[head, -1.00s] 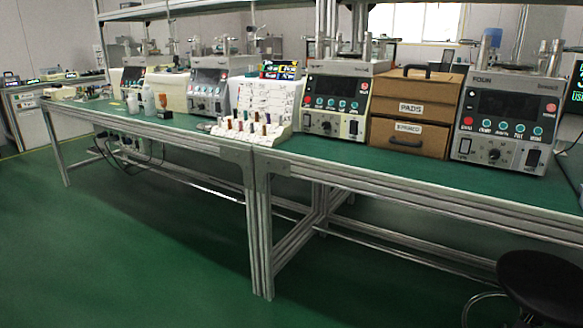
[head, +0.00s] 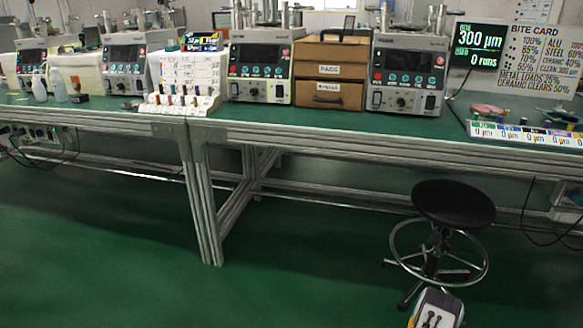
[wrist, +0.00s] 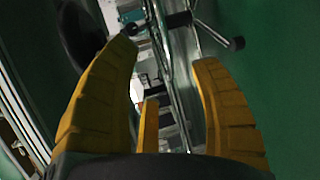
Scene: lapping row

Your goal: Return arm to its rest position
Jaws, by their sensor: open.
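My gripper (wrist: 165,62) shows in the wrist view with its yellow ribbed fingers spread apart. Nothing is held between them. Beyond the fingers are chrome bars and a dark leg of the stool, apart from the fingers as far as I can tell. In the head view a light-coloured part low by the stool looks like part of my arm; the gripper fingers cannot be made out there.
A black stool (head: 453,203) with a chrome foot ring stands before the long green-topped bench (head: 330,122). The bench carries lapping machines (head: 407,75), a wooden drawer unit (head: 330,72) and a screen (head: 477,45). Green floor at left is clear.

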